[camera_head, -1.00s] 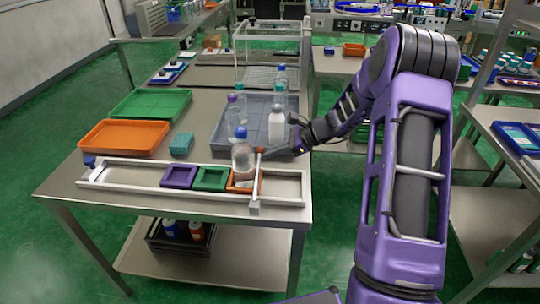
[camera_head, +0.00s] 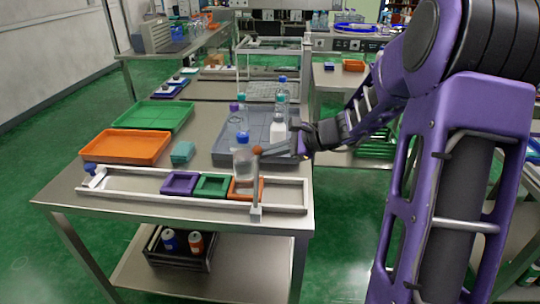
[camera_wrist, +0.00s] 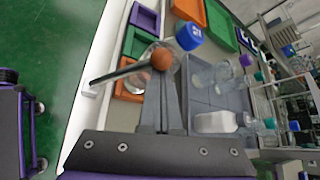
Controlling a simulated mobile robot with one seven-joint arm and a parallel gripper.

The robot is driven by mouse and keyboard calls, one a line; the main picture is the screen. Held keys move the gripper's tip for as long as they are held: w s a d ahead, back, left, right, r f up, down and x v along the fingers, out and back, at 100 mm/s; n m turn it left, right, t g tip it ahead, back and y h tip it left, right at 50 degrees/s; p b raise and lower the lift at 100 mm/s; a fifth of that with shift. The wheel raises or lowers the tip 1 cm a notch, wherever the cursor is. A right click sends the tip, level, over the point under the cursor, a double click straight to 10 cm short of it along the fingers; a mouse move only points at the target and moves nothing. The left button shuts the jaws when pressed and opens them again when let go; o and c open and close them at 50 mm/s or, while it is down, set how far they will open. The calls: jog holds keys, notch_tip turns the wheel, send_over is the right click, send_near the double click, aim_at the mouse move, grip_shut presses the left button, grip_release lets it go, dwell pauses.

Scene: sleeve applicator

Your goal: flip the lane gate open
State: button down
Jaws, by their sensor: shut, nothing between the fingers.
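In the wrist view the bar (camera_wrist: 115,75) runs to the knob (camera_wrist: 162,58). My gripper (camera_head: 268,149) is shut and empty, its fingertips at the knob; the wrist view shows the fingers (camera_wrist: 161,90) close beside or touching it, I cannot tell which. A clear bottle with a blue cap (camera_head: 243,158) stands just left of the bar, at the orange carrier (camera_head: 238,192).
Purple (camera_head: 180,184) and green (camera_head: 211,186) carriers sit left along the white-railed lane (camera_head: 130,197). Several bottles stand in a grey tray (camera_head: 226,150) behind. Orange (camera_head: 125,147) and green (camera_head: 155,115) trays lie back left. The lane's right end is empty.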

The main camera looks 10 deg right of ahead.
jog(key=s, duration=0.1)
jog(key=s+a+r, duration=0.1)
jog(key=s, duration=0.1)
jog(key=s+a, duration=0.1)
jog(key=s, duration=0.1)
jog(key=shift+s+r, duration=0.2)
jog(key=shift+s+f+b, duration=0.1)
jog(key=shift+f+b, duration=0.05)
jog(key=shift+b, duration=0.15)
dwell(0.3)
